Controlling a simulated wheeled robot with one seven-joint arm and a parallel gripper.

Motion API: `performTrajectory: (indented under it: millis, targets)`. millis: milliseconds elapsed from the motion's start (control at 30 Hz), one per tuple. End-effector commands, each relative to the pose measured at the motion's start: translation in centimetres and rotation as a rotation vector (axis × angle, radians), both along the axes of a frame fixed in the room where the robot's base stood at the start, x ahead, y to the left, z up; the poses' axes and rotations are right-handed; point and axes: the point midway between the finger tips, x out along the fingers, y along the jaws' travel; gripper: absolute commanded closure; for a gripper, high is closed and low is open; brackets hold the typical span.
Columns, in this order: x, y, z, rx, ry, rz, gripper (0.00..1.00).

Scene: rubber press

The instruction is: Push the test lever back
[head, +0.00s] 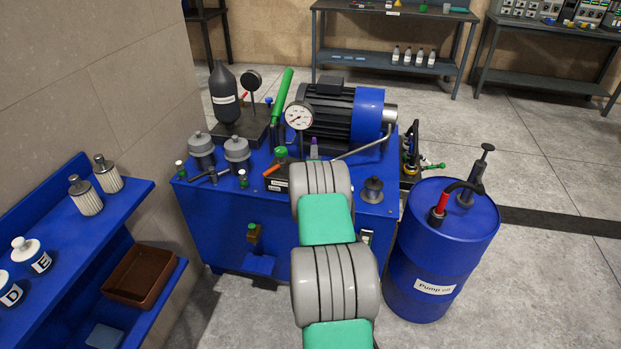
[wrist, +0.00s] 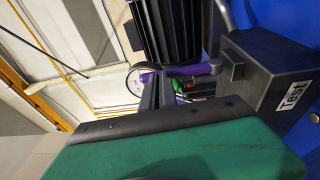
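The test lever has a purple handle (wrist: 192,71), lying sideways across the wrist view just beyond my fingers. Its block (wrist: 262,72) is dark grey with a white "Test" label and stands at the right of that view. My gripper (wrist: 160,88) shows as narrow grey fingers overlapping the left part of the purple handle. I cannot tell whether they touch it or how far apart they are. In the head view a small bit of the purple handle (head: 314,142) shows above my arm, which hides the Test block and most of the gripper.
The blue press bench (head: 225,215) carries a motor (head: 340,108), a round gauge (head: 299,116), a green lever (head: 283,97) and a labelled block with an orange handle (head: 272,170). A blue pump oil drum (head: 430,275) stands right. A blue shelf (head: 130,200) is at left.

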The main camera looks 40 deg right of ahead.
Motion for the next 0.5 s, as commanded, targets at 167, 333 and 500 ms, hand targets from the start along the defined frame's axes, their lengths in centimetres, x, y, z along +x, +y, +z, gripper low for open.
performTrajectory:
  millis: [167,333,500]
  targets:
    - [-1.5,1.5,0.1,-0.002,0.000,-0.003,1.00]
    - [-4.4,4.1,-0.2,-0.001,0.002,-0.005,1.00]
    - [-7.1,7.5,-0.5,0.000,0.002,0.005,1.00]
